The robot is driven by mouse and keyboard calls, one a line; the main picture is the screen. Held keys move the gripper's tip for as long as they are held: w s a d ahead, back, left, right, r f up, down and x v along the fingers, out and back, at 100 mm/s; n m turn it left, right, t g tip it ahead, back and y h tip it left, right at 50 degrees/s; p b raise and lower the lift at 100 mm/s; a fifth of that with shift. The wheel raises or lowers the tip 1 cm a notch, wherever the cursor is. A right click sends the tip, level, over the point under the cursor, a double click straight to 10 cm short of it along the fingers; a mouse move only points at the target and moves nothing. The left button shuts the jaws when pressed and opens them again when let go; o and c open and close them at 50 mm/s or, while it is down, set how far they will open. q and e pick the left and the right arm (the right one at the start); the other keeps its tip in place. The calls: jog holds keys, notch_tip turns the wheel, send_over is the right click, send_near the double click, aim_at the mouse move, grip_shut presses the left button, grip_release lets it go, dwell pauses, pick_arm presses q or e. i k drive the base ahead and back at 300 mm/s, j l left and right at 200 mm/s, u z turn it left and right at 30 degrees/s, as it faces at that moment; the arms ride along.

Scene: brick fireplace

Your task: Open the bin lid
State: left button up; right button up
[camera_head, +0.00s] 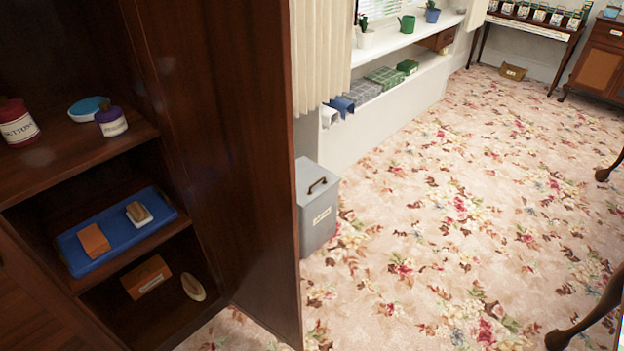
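A grey square bin (319,222) stands on the floral carpet, just right of the dark wooden cabinet's side panel. Its flat grey lid (309,178) is closed and has a dark curved handle on top. A small pale label is on the bin's front. The cabinet panel hides the bin's left part. Neither of my grippers is in view.
The dark wooden cabinet (225,150) fills the left, with a blue tray (95,262) and jars on its shelves. A white window ledge (410,38) with plants runs behind the bin. Dark furniture legs (590,315) stand at the right. The carpet (440,220) between is clear.

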aim_at(313, 181)
jog(key=i+l+u, duration=0.1)
jog(key=i+l, duration=0.2)
jog(key=i+l+u, duration=0.1)
jog(key=i+l, duration=0.2)
jog(key=l, duration=0.25)
jog(key=i+l+u, duration=0.1)
jog(key=i+l, duration=0.15)
jog(key=l, duration=0.25)
jog(key=i+l+u, duration=0.25)
jog(key=i+l, duration=0.25)
jog(key=i+l+u, duration=0.3)
jog(key=i+l, duration=0.6)
jog(key=i, duration=0.15)
jog(key=u, duration=0.05)
